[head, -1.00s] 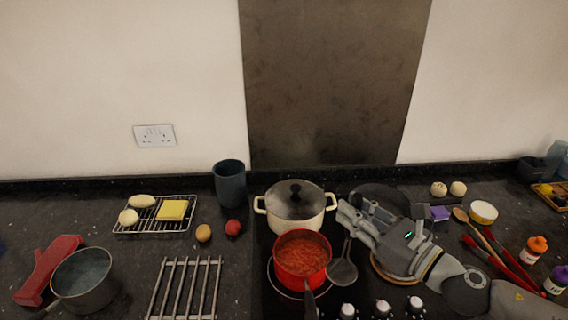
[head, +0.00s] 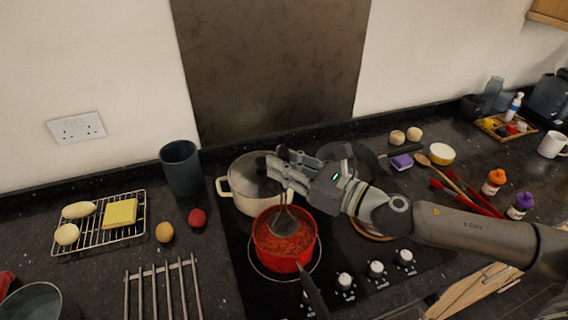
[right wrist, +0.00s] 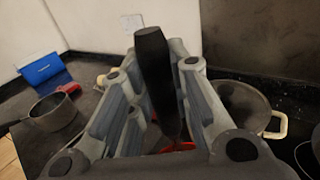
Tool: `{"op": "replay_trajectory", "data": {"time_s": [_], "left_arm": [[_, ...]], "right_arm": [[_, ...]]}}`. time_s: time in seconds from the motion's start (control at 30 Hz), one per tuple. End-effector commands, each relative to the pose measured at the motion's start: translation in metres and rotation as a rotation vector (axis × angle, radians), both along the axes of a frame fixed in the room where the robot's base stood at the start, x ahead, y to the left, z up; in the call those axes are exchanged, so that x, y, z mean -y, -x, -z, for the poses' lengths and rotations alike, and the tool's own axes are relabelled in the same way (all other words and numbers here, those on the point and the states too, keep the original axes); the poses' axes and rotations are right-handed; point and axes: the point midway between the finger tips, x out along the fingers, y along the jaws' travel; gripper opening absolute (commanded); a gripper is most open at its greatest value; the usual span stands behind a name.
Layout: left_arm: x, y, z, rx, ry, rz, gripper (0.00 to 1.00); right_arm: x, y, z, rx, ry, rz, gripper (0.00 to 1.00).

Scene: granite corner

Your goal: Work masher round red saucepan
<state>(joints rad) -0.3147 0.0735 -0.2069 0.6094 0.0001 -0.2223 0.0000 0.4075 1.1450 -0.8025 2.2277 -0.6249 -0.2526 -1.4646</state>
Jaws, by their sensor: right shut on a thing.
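The red saucepan (head: 283,264) stands on the hob, with red chunky food in it and its dark handle pointing to the front. My right gripper (head: 281,168) is above its far rim, in front of the cream pot. It is shut on the masher, whose dark handle (right wrist: 155,75) stands up between the fingers in the right wrist view. The grey masher head (head: 284,220) is over the food inside the saucepan; whether it touches the bottom is hidden. A bit of red saucepan also shows below the fingers in the right wrist view (right wrist: 178,147). My left gripper is not in view.
A cream lidded pot (head: 246,200) stands right behind the saucepan. A dark pan (head: 345,153) is behind my right arm. A metal trivet (head: 160,290) and a cooling rack (head: 100,232) lie left. Hob knobs (head: 345,281) line the front.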

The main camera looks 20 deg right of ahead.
Motion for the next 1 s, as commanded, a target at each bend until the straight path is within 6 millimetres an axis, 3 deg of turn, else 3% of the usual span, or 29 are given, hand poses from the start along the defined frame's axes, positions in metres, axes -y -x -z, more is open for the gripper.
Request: {"op": "replay_trajectory", "data": {"time_s": [0.13, 0.27, 0.7, 1.0], "left_arm": [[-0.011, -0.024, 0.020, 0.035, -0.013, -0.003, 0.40], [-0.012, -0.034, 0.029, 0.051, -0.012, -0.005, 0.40], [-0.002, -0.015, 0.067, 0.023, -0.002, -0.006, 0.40], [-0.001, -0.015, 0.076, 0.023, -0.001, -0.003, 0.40]], "right_arm": [[0.000, 0.000, 0.020, 0.001, -0.001, 0.000, 0.00], [0.000, 0.000, 0.032, 0.001, 0.000, 0.000, 0.00], [0.000, 0.000, 0.075, 0.001, 0.000, 0.000, 0.00], [0.000, 0.000, 0.086, 0.001, -0.001, 0.000, 0.00]]}}
